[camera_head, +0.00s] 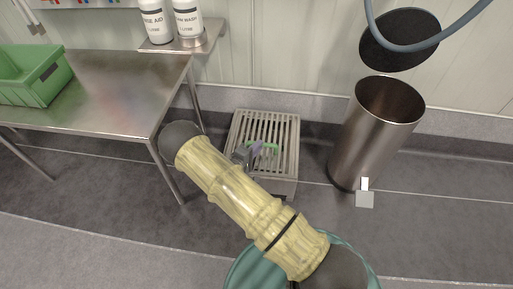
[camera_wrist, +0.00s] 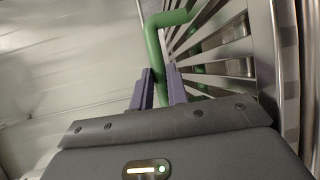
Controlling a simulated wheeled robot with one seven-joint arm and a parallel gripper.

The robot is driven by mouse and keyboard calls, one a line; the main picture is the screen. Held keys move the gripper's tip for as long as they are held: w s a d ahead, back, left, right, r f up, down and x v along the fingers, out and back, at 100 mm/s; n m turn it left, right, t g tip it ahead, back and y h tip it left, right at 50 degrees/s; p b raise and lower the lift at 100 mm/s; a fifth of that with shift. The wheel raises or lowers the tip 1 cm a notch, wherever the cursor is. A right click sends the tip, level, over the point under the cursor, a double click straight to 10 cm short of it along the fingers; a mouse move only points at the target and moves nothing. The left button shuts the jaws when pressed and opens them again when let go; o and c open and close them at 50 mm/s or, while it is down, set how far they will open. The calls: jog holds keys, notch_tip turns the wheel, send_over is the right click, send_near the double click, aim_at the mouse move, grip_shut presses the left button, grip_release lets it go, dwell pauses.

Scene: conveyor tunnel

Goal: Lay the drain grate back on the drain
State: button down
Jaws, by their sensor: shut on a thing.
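The drain grate (camera_head: 288,132) is a slatted metal rectangle in the middle of the head view, beside the wall. A green handle (camera_head: 269,146) stands on it. My gripper (camera_head: 254,152) is at the grate, its purple fingers shut on the handle. In the wrist view, the fingers (camera_wrist: 158,90) close around the green handle (camera_wrist: 152,42), and the grate's slats (camera_wrist: 232,68) show at the right. A box-like metal front shows below the grate's near edge. My arm and gripper cover part of the grate. I cannot tell whether it rests on the drain or is held above it.
A steel bin (camera_head: 368,140) stands right of the grate, with a dark round lid (camera_head: 398,48) behind it. A steel table (camera_head: 110,95) with a green crate (camera_head: 30,85) is at the left. Two white bottles stand on a wall shelf (camera_head: 205,40).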

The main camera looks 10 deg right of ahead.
jog(key=shift+a+f, duration=0.1)
jog(key=shift+f, duration=0.05)
dwell(0.8)
jog(key=c, duration=1.3)
grip_release()
jog(key=shift+s+f, duration=0.1)
jog(key=shift+f, duration=0.1)
jog(key=shift+s+a+r+p, duration=0.2)
jog(key=shift+s+a+p, duration=0.2)
jog(key=shift+a+p, duration=0.1)
jog(key=p+v, duration=0.6)
jog(key=v, duration=1)
jog(key=shift+p, duration=0.35)
jog(key=shift+r, duration=0.1)
